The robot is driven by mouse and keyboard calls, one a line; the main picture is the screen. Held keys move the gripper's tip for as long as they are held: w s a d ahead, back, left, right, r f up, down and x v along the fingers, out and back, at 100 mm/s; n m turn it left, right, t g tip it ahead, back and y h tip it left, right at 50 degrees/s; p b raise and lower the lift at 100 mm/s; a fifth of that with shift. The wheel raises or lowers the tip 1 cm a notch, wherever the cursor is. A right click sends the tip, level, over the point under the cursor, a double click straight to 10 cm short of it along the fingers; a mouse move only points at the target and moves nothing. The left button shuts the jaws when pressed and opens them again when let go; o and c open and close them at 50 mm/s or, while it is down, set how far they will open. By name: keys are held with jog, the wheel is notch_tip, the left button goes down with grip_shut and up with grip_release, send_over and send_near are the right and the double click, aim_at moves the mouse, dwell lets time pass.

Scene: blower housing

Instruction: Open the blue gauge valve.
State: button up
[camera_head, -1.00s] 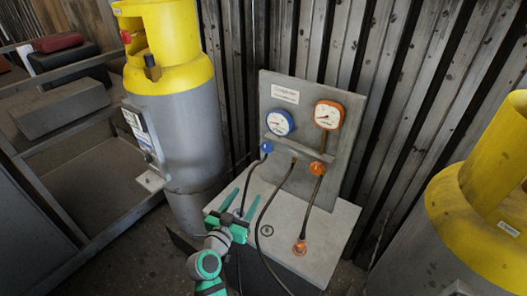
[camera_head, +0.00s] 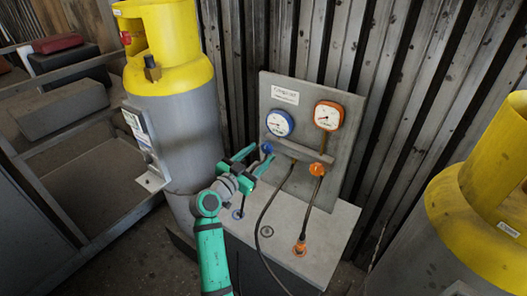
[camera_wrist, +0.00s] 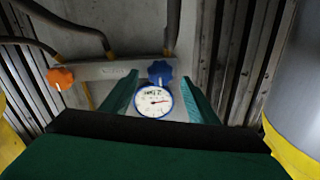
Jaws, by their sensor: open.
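The blue valve knob (camera_head: 266,148) sits on the grey panel just below the blue-rimmed gauge (camera_head: 279,123). My gripper (camera_head: 257,157) is open and empty close in front of the knob, its fingers pointing at it. In the wrist view the lobed blue knob (camera_wrist: 160,71) appears beyond the fingertips, roughly centred between the two green fingers (camera_wrist: 161,77). I cannot tell whether a finger touches the knob.
An orange gauge (camera_head: 328,115) and orange knob (camera_head: 318,169) are to the right on the panel. Dark hoses (camera_head: 269,205) run down over the grey base (camera_head: 325,232). Yellow-topped cylinders stand left (camera_head: 176,120) and right (camera_head: 470,225).

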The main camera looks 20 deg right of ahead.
aim_at(265, 149)
jog(key=shift+x, duration=1.55)
jog(key=c, duration=1)
jog(key=shift+c, duration=0.2)
